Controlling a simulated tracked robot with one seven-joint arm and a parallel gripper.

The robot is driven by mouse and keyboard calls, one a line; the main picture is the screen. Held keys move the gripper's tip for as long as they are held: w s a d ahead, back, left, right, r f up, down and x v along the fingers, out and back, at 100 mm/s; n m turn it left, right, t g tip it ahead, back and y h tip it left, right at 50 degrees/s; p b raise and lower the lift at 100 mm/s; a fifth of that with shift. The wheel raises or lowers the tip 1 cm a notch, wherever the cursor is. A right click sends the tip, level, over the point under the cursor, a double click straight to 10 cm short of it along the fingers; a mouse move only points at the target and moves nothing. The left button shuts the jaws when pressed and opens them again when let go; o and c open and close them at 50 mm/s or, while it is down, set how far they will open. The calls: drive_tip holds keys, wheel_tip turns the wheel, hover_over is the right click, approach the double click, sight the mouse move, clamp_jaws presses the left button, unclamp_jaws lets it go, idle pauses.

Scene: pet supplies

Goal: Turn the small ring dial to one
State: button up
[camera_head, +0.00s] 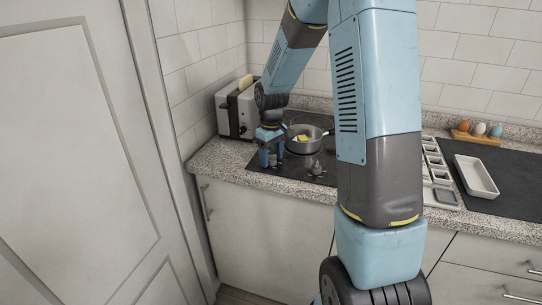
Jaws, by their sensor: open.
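My arm reaches over a black cooktop (262,171) set in a speckled counter. My gripper (271,162) points down over the cooktop's front left part, its fingers apart with nothing visible between them. A small grey knob-like piece (316,168) stands at the cooktop's front, to the right of my gripper and apart from it. It may be a dial. Its markings are too small to read. A grey pot (304,146) with something yellow inside stands behind, on the cooktop. Any dial under or behind my gripper is hidden.
A toaster (237,108) with bread stands at the back left, close to my gripper. My arm covers the cooktop's right part. To the right are a compartment tray (436,171), a white dish (476,176) on a dark mat (515,190), and an egg holder (475,137).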

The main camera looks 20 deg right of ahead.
wheel_tip(320, 180, up, 14)
drive_tip(key=shift+f, duration=0.15)
idle(0.5)
idle(0.3)
